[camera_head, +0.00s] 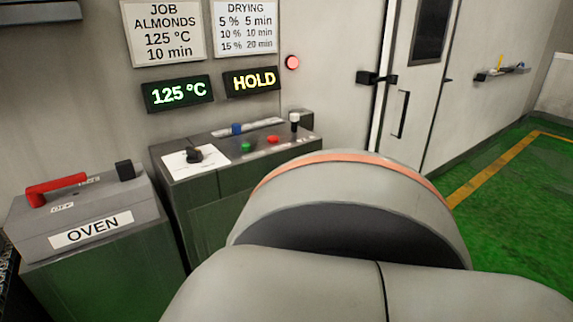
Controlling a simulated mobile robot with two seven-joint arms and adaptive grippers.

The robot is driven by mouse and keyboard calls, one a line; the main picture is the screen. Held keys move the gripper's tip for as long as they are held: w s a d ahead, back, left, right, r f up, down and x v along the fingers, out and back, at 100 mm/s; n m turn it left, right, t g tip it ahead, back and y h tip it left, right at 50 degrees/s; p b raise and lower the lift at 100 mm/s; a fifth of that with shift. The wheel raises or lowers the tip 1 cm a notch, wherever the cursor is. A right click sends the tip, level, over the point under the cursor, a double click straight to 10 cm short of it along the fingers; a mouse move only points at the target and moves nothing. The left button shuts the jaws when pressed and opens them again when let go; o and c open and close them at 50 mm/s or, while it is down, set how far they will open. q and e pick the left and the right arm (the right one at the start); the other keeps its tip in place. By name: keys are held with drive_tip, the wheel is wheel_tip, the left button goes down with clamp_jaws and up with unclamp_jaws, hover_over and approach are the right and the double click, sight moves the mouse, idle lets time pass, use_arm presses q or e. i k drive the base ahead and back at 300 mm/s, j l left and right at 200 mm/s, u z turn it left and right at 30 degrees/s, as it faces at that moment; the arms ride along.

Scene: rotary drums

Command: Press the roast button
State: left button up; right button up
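A control console (231,170) stands against the wall in the middle of the head view. Its top carries a green button (246,147), a red button (273,139), a blue control (236,128) and a dark knob (194,154) on a white dial plate. A white-topped control (294,121) stands at its right end. I cannot read which button is marked roast. Neither of my grippers is in view. A large grey arm link of mine with an orange band fills the lower right and hides part of the console's front.
A grey oven switch box (92,229) with a red lever (57,188) stands at the left. Displays read 125 °C (177,94) and HOLD (252,81), beside a lit red lamp (292,62). A door (413,100) and green floor (520,190) lie to the right.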

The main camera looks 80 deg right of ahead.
sight(246, 146)
drive_tip(key=z, duration=2.2)
